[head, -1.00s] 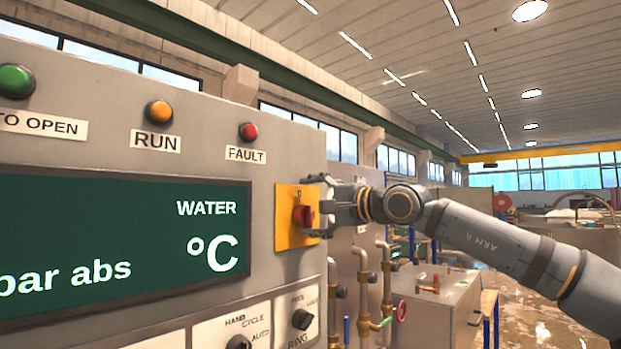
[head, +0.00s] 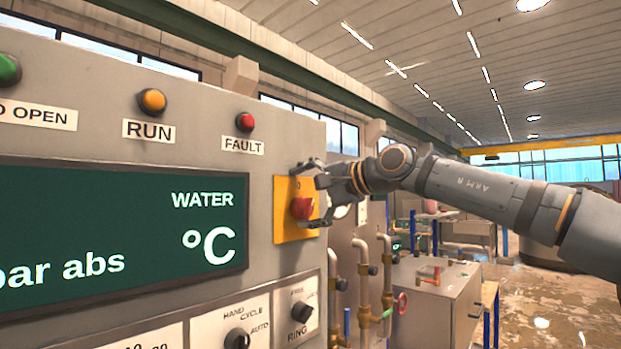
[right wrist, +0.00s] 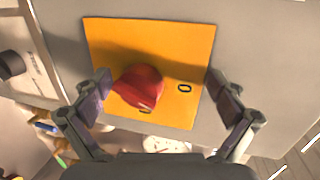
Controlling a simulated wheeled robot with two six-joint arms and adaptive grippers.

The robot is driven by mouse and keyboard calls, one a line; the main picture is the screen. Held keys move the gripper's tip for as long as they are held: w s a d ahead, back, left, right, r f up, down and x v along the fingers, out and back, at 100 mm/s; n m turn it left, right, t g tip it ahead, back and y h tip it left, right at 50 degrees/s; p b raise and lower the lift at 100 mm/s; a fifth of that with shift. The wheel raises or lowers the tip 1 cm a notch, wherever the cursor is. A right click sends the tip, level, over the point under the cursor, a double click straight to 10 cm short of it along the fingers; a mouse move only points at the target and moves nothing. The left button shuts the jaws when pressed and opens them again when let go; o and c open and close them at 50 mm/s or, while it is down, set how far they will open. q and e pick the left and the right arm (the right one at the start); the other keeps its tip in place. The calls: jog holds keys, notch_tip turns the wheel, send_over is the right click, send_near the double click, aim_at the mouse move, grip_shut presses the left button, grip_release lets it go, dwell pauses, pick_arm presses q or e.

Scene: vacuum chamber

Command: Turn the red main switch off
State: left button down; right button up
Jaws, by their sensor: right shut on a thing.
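The red main switch (head: 302,208) is a red knob on a yellow square plate (head: 284,235) on the grey panel's right part. In the right wrist view the knob (right wrist: 138,86) sits left of the middle of the plate (right wrist: 150,40), turned at a slant, with a "0" mark to its right and another mark below it. In the right wrist view one finger lies close against the knob's left side. My left gripper is not in view.
The panel carries a dark green display (head: 120,225), an orange RUN lamp (head: 152,101), a red FAULT lamp (head: 245,122) and smaller black rotary switches (head: 237,340) below. Pipes (head: 387,285) and a grey cabinet (head: 440,300) stand right of the panel, below my arm.

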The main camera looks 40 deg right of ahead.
jog(key=shift+s+a+r+b, duration=0.5)
jog(key=shift+s+a+r, duration=0.25)
jog(key=shift+s+r, duration=0.3)
jog(key=shift+c, duration=0.2)
jog(key=f+b+v, duration=0.2)
jog(key=b+v, duration=0.2)
jog(key=v, duration=0.6)
jog(key=shift+s+a+f, duration=0.15)
jog(key=shift+s+f, duration=0.2)
jog(key=shift+s, duration=0.3)
